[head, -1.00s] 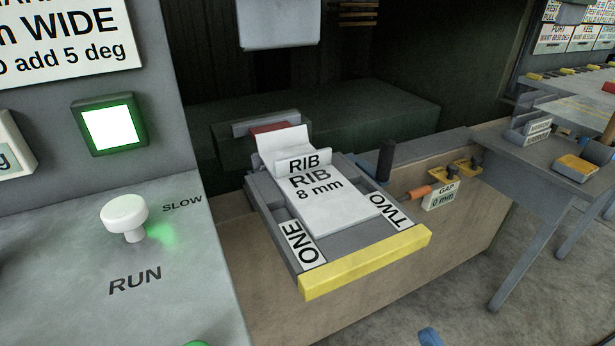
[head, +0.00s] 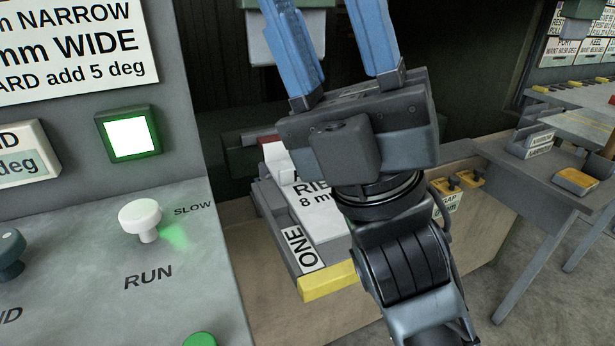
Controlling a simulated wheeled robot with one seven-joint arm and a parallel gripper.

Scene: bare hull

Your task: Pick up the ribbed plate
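The ribbed plate (head: 318,212) is a flat white plate marked "RIB 8 mm". It lies in a grey tray (head: 278,222) with a yellow front edge. My gripper (head: 338,35) is raised in front of the plate, its two blue fingers pointing up and set wide apart. Nothing shows between the fingers. My gripper body and wrist hide the right part of the plate, much of its lettering and the "TWO" side of the tray.
A grey control panel with a white RUN knob (head: 140,217) and a lit green-framed button (head: 129,135) stands at the left. A grey table (head: 540,170) with small blocks stands at the right. A pale block (head: 285,45) hangs behind my fingers.

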